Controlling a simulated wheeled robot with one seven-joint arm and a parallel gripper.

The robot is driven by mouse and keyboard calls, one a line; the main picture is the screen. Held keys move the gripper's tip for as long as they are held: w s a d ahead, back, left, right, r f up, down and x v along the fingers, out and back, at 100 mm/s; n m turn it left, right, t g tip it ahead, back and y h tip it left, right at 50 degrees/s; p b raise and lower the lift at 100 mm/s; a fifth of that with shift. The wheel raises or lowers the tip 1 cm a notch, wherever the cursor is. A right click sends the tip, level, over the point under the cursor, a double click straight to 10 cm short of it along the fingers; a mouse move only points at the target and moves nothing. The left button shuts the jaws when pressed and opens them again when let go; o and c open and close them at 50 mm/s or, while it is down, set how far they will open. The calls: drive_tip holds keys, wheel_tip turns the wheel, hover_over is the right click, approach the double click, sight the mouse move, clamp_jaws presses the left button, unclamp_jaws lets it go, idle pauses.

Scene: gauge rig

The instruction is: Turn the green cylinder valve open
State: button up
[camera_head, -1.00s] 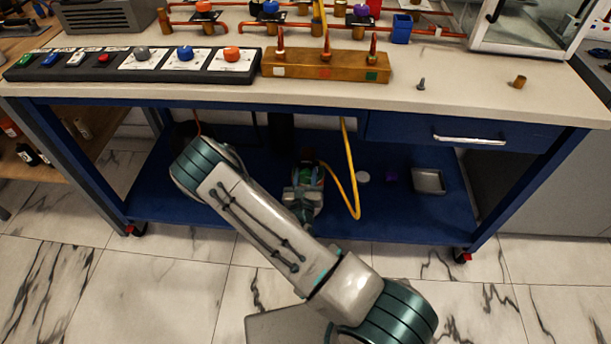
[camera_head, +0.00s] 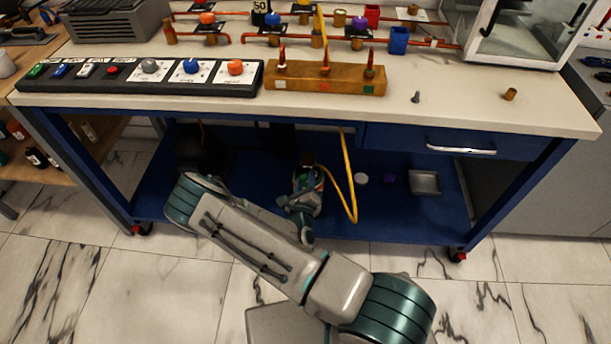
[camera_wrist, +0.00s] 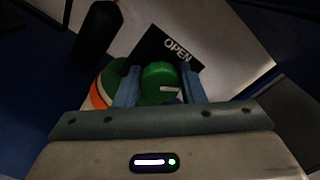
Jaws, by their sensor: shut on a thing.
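In the wrist view the green valve knob (camera_wrist: 160,84), with a pale mark on its face, sits between the two blue fingers of my gripper (camera_wrist: 159,72). The fingers are closed on its left and right sides. A black plate (camera_wrist: 170,50) reading "OPEN" shows behind the knob. A green body with an orange and white band (camera_wrist: 103,88) is partly hidden by the left finger. In the head view my arm reaches under the bench to the lower shelf, and my gripper (camera_head: 306,185) is small there, so the knob cannot be made out.
A dark upright cylinder (camera_wrist: 97,33) stands nearby in the wrist view. A yellow hose (camera_head: 349,180) hangs right of my gripper. The bench top (camera_head: 450,108) lies above.

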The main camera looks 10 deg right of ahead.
drive_tip(key=n+p, duration=0.2)
drive_tip(key=n, duration=0.3)
drive_tip(key=shift+a+n, duration=0.1)
drive_tip(key=shift+n, duration=0.3)
drive_tip(key=n+p, duration=0.1)
drive_tip(key=n, duration=0.4)
drive_tip(key=shift+f, duration=0.2)
drive_tip(key=shift+n, duration=0.3)
drive_tip(key=o, duration=1)
drive_tip(key=p+v, duration=0.1)
drive_tip(key=v, duration=1.3)
drive_tip(key=shift+r, duration=0.1)
